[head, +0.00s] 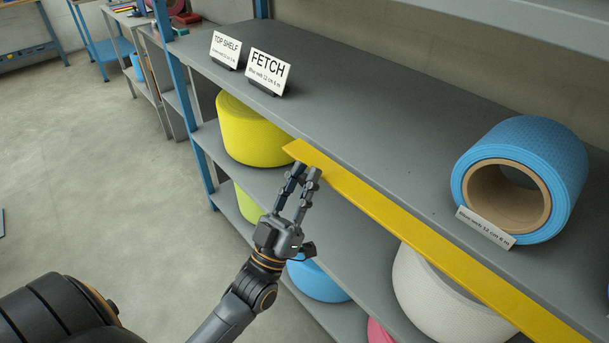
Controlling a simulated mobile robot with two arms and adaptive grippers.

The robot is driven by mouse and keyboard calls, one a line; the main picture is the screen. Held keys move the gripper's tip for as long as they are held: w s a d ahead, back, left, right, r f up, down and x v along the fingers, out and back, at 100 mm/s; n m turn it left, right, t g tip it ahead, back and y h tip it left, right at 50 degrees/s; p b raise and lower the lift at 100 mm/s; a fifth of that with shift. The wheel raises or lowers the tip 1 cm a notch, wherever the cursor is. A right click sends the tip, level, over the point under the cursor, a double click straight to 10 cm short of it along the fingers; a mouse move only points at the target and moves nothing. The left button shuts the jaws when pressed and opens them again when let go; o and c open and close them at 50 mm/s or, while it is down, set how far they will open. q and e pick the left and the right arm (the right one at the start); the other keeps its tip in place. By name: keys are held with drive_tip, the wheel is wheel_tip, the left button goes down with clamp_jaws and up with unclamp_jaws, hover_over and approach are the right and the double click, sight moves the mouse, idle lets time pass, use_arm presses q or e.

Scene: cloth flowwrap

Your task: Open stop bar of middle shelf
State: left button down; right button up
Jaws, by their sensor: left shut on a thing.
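The yellow stop bar (400,226) runs slantwise along the front of the middle shelf (277,181), just below the front edge of the top shelf. Its left end lies in front of the yellow roll, and its right end leaves the picture at lower right. My left gripper (305,173) is shut on the stop bar near its left end, with the fingers reaching up from below. A yellow roll (252,131) and a white roll (440,295) sit on the middle shelf, the white one partly behind the bar. My right gripper is not in view.
The top shelf (340,92) carries a TOP SHELF sign (225,49), a FETCH sign (268,72) and a blue roll (535,165) with a label. Blue (318,281) and pink rolls show lower down. A blue upright (180,90) stands left.

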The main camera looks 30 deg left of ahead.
use_arm(q)
drive_tip(key=shift+f, duration=0.35)
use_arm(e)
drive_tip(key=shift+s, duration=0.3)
use_arm(q)
drive_tip(key=c, duration=1.1)
unclamp_jaws()
drive_tip(key=shift+a+r, duration=0.1)
drive_tip(key=shift+r, duration=0.05)
drive_tip(key=v, duration=1.2)
drive_tip(key=shift+s, duration=0.1)
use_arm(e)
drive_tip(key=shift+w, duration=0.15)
